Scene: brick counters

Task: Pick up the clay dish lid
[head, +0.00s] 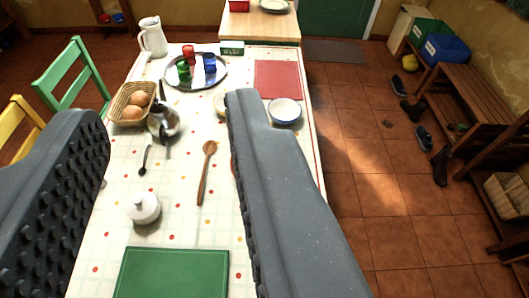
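My gripper (168,118) is open, its two dark ribbed fingers wide apart over the near part of the table, with nothing held between them. I cannot clearly make out the clay dish lid. A thin reddish edge (234,167) shows beside the right finger, which hides the rest of that thing; I cannot tell whether it is the lid. A tan rounded thing (220,103) is also partly hidden behind that finger's tip. A small white lidded pot (145,208) stands between the fingers.
The table (185,225) holds a green board (172,274), wooden spoon (206,172), dark spoon (145,160), metal pot (163,122), egg basket (132,103), tray with coloured cups (196,83), white pitcher (153,37), red mat (278,80) and bowl (284,112).

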